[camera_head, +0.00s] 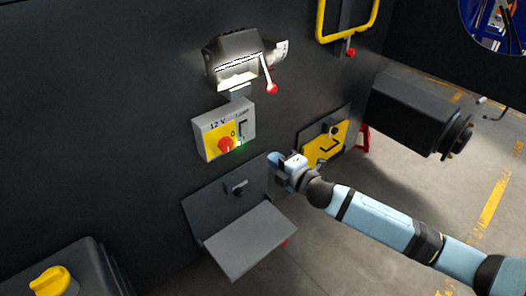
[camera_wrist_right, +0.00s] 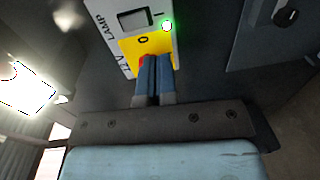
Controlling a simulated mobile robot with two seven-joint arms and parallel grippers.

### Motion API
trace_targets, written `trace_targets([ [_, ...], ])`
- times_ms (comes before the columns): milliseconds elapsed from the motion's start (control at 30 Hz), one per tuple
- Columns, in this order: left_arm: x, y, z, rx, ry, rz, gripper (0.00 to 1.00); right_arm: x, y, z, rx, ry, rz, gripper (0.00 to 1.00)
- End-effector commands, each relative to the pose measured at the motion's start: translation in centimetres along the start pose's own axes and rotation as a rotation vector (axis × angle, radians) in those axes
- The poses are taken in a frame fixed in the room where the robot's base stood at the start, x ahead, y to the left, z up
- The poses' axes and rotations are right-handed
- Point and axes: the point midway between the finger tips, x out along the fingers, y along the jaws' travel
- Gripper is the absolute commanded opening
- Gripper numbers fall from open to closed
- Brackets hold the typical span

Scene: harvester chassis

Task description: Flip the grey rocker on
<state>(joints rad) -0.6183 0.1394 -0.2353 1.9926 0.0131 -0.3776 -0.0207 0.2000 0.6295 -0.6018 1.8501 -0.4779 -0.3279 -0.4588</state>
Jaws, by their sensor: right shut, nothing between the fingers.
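The switch box (camera_head: 199,143) is on the dark wall, labelled 12 V and LAMP. Its grey rocker (camera_head: 243,129) sits on the box's right part; it also shows in the wrist view (camera_wrist_right: 135,20). A green indicator (camera_head: 239,150) beside the rocker glows, also in the wrist view (camera_wrist_right: 167,26). A red rotary knob (camera_head: 225,145) sits on the yellow plate, mostly hidden by the fingers in the wrist view. My right gripper (camera_head: 272,159) is shut and empty, a little right of and below the box. Its blue fingertips (camera_wrist_right: 154,60) appear over the yellow plate. My left gripper is not in view.
A lit lamp (camera_head: 238,76) and a red-ball lever (camera_head: 271,88) are above the box. An open grey flap (camera_head: 248,240) juts out below. A yellow-plated panel (camera_head: 325,143) and a black protruding housing (camera_head: 415,112) are to the right. Floor at right is open.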

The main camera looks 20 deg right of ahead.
Motion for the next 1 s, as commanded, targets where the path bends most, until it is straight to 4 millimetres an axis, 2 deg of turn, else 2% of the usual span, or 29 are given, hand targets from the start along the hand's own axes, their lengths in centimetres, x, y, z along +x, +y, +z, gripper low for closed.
trace_targets([
  [100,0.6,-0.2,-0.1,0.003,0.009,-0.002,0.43,-1.7,-0.5,-0.1,0.001,0.001,-0.001,0.0],
  [233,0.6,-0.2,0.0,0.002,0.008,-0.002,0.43,-2.6,-0.5,0.0,0.0,0.0,0.0,0.0],
  [800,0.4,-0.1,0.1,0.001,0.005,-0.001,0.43,-2.9,-0.6,-0.1,0.005,0.0,-0.001,0.0],
  [900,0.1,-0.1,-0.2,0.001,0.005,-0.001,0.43,-3.4,-1.3,-0.9,0.069,-0.002,-0.019,0.0],
  [1000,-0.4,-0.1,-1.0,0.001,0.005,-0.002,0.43,-5.0,-3.3,-2.7,0.242,-0.016,-0.066,0.0],
])
